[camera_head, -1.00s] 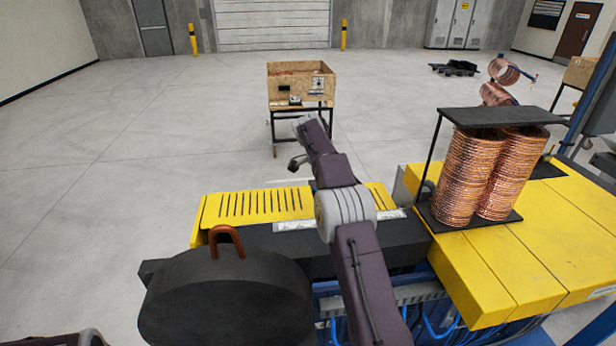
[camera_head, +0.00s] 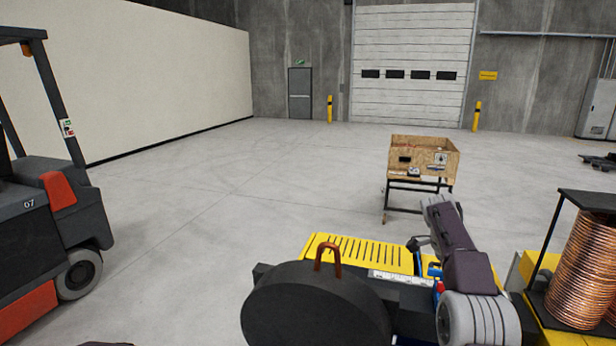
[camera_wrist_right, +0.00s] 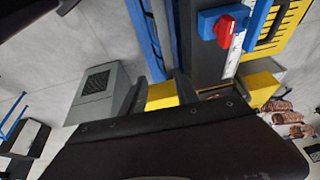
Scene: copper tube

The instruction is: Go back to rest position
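My right arm (camera_head: 468,262) rises at the lower right of the head view, bent over the machine beside the black round drum. A small dark part, possibly its gripper (camera_head: 418,243), shows left of the forearm. In the right wrist view the two dark fingers of the right gripper (camera_wrist_right: 157,95) stand apart with nothing between them but a yellow surface behind. A bent copper tube (camera_head: 328,258) stands up at the drum (camera_head: 315,310), apart from the arm. My left gripper is not in the head view.
A forklift (camera_head: 50,215) stands at the left. A wooden crate (camera_head: 424,158) sits on a black stand beyond the machine. Copper coils (camera_head: 585,270) stand at the right edge. A red switch (camera_wrist_right: 226,30) on a blue box shows in the wrist view. The floor left of the machine is clear.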

